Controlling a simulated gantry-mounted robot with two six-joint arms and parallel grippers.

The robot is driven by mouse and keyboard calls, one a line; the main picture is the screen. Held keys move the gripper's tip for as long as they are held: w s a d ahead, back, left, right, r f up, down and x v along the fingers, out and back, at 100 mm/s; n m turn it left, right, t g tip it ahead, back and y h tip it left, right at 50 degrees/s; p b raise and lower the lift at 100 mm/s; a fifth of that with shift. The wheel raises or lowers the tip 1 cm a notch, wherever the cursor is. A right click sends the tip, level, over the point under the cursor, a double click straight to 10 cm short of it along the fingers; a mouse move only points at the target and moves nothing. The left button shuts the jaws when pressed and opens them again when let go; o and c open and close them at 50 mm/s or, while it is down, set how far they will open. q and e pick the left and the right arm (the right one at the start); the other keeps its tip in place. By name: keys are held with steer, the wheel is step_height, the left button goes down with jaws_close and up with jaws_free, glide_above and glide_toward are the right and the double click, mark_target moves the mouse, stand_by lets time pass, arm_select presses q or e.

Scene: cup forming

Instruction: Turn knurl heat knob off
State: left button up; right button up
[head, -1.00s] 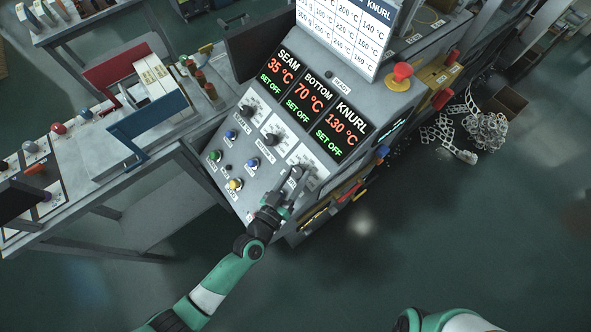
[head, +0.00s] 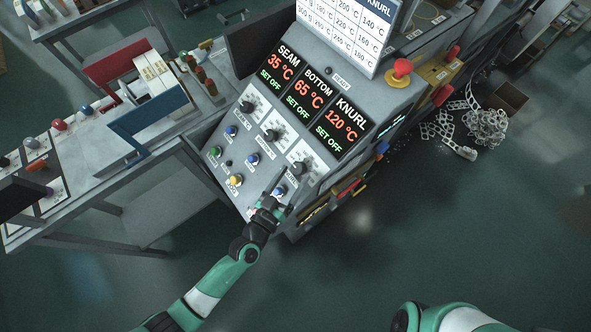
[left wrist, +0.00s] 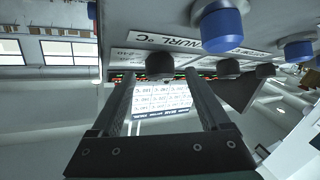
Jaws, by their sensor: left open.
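The knurl heat knob (head: 299,168) is a small dark knob on a white dial at the right of the control panel. In the left wrist view the dark knob (left wrist: 160,65) shows beyond and between my fingertips, apart from them. My left gripper (head: 281,189) is open and empty, just below the knob by the lower right panel edge. It also shows in the left wrist view (left wrist: 158,80). The knurl display (head: 339,127) reads 120 °C with SET OFF in green. My right gripper is out of view.
A blue button (left wrist: 222,28) is close to my left fingers. The seam and bottom knobs (head: 271,135) sit up and left on the panel. A red emergency stop (head: 401,69) is at the upper right. A workbench (head: 150,220) stands left.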

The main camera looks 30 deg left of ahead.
arm_select(q)
steer(key=s+p, duration=0.1)
steer(key=s, duration=0.8)
steer(key=shift+s+a+r, duration=0.2)
steer(key=shift+a+r, duration=0.05)
steer(key=shift+a, duration=0.05)
